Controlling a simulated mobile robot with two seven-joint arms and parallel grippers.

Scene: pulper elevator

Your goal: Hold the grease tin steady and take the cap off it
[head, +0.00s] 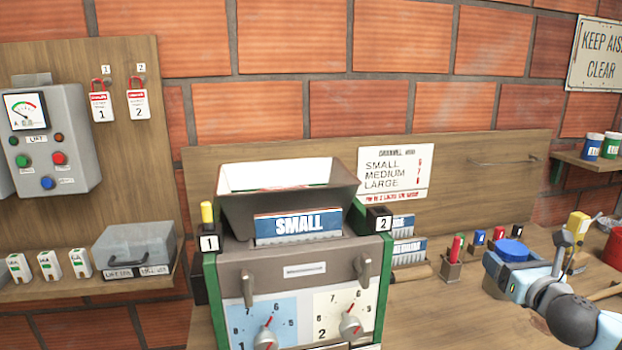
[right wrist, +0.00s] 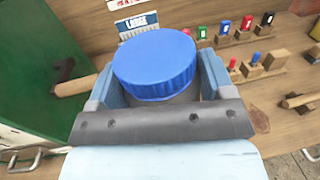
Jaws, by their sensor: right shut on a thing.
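The grease tin shows in the right wrist view as a grey body (right wrist: 180,97) under a wide, ribbed blue cap (right wrist: 155,62). The cap sits on top of the tin; it also shows in the head view (head: 511,249). My right gripper (head: 507,262) is shut on the tin, with one finger on each side just below the cap. The fingers and palm hide most of the tin's body. I cannot tell whether its bottom touches the bench. My left gripper is not in view.
The grey and green machine with the SMALL plate (head: 299,226) stands left of the tin. Small colored pegs in wooden blocks (head: 451,270) stand behind the tin on the wooden bench (head: 430,318). A yellow item (head: 578,224) and red container (head: 613,247) are at right. The front bench is mostly clear.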

